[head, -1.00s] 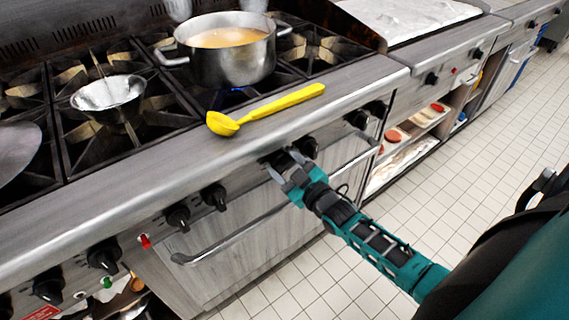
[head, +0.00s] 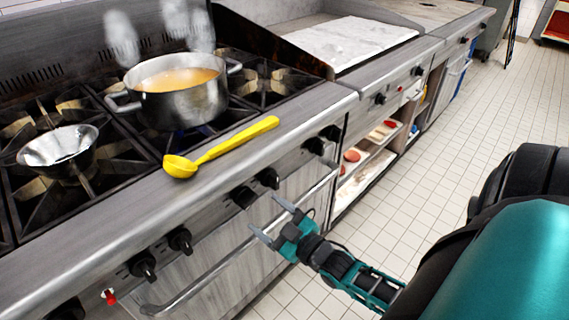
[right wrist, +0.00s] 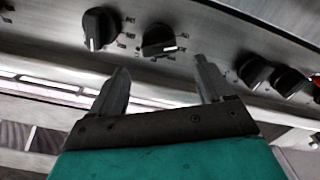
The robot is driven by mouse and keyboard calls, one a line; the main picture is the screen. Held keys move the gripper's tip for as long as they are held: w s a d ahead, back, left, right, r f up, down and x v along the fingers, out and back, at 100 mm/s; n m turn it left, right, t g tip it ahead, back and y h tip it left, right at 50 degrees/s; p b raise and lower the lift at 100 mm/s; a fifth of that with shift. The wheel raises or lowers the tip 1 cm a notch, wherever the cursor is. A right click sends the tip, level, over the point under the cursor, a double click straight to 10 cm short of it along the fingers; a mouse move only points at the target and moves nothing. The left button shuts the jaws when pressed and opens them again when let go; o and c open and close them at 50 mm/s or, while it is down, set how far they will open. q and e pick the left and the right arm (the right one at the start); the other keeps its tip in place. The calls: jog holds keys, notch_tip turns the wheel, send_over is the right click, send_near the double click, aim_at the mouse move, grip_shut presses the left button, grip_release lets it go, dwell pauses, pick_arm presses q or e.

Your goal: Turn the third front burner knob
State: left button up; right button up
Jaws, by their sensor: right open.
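A row of black burner knobs runs along the stove's front panel. The knob in front of my right gripper (head: 266,215) is a black one (head: 242,196) that sits crosswise. In the right wrist view this knob (right wrist: 160,40) lies just beyond the fingertips, its white mark sideways, while the knob beside it (right wrist: 98,27) stands upright. My right gripper (right wrist: 165,75) is open and empty, with a clear gap to the panel. Another knob (head: 267,178) is close to its right in the head view. My left gripper is out of view.
A steel pot of orange soup (head: 180,100) and a small pan (head: 57,150) stand on the burners. A yellow ladle (head: 235,140) lies on the stove's front ledge. An oven handle (head: 215,268) runs below the knobs. The tiled floor (head: 430,200) to the right is clear.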

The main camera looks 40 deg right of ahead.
jog(key=s, duration=0.5)
jog(key=shift+d, duration=0.2)
dwell(0.3)
jog(key=s+a+f+m+g, duration=0.1)
jog(key=s+a+f+g, duration=0.1)
jog(key=a, duration=0.4)
jog(key=s+a+f+m+g, duration=0.2)
jog(key=s+a+f+g, duration=0.1)
jog(key=a+g, duration=0.2)
jog(key=shift+s+a+f+p, duration=0.3)
jog(key=shift+s+a+p, duration=0.1)
jog(key=shift+a, duration=0.6)
